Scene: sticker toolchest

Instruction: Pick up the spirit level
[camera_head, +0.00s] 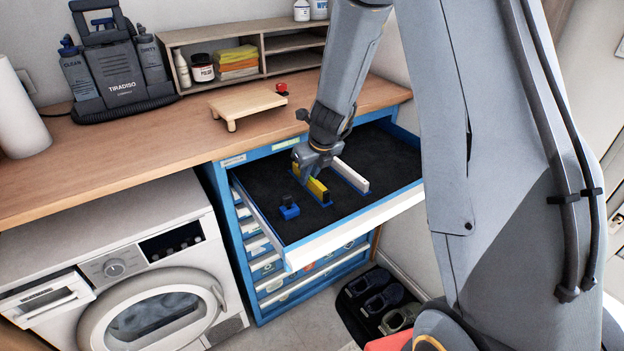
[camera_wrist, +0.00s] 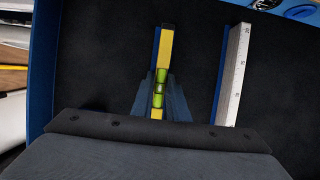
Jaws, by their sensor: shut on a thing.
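The spirit level (camera_head: 317,188) is a yellow bar in the open drawer, standing in a blue slot in the black lining. In the wrist view the yellow spirit level (camera_wrist: 165,50) shows green vials near its middle. My gripper (camera_head: 312,172) reaches down into the drawer over it. In the wrist view my gripper (camera_wrist: 160,95) has its fingers on both sides of the level at the vials, shut on it. The level still looks to be at its slot; I cannot tell whether it is lifted. Its near end is hidden by my gripper's body.
A pale ruler (camera_head: 350,175) stands in the drawer to the right of the level. A small dark-topped blue piece (camera_head: 289,208) is to its left. The drawer (camera_head: 340,236) belongs to a blue chest under a wooden worktop (camera_head: 110,155). A washing machine (camera_head: 125,265) stands left.

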